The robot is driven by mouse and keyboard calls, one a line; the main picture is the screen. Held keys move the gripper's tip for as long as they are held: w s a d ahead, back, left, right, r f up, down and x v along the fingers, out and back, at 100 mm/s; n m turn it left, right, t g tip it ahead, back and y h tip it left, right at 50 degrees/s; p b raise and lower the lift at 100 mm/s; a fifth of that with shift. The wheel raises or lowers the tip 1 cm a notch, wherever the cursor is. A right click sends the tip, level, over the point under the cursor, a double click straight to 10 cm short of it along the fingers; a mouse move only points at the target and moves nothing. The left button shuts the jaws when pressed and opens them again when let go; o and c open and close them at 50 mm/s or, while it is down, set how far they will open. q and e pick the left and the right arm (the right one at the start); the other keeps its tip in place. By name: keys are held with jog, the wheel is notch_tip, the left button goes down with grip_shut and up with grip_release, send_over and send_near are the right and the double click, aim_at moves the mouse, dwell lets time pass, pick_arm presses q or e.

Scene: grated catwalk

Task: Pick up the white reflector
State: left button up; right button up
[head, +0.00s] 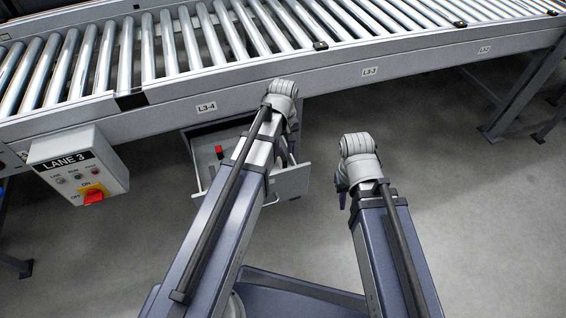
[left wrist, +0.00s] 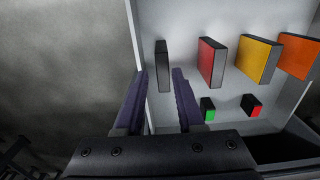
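In the left wrist view, a thin upright block (left wrist: 162,58) shows a dark side against the pale drawer; any white face blends into the background, so I cannot tell its colour for sure. My left gripper (left wrist: 160,84) is open, its two purple-grey fingers either side of the block's lower end in the picture; no contact is visible. In the head view, my left arm reaches over the open drawer (head: 291,183) under the conveyor, and its fingers are hidden. My right arm ends in a bent wrist beside the drawer; its fingers do not show clearly.
Red (left wrist: 206,62), yellow (left wrist: 254,60) and orange (left wrist: 298,56) blocks stand right of the fingers. Smaller green-faced (left wrist: 209,113) and red-faced (left wrist: 252,108) blocks sit lower. The roller conveyor (head: 225,103) overhangs the drawer; a control box (head: 78,163) hangs left.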

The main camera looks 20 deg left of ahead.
pick_arm(q)
jog(key=shift+f+b, duration=0.35)
jog(key=shift+f, duration=0.4)
pick_arm(e)
jog(key=shift+f, duration=0.75)
pick_arm(q)
jog(key=shift+f, duration=0.1)
pick_arm(e)
jog(key=shift+f, duration=0.1)
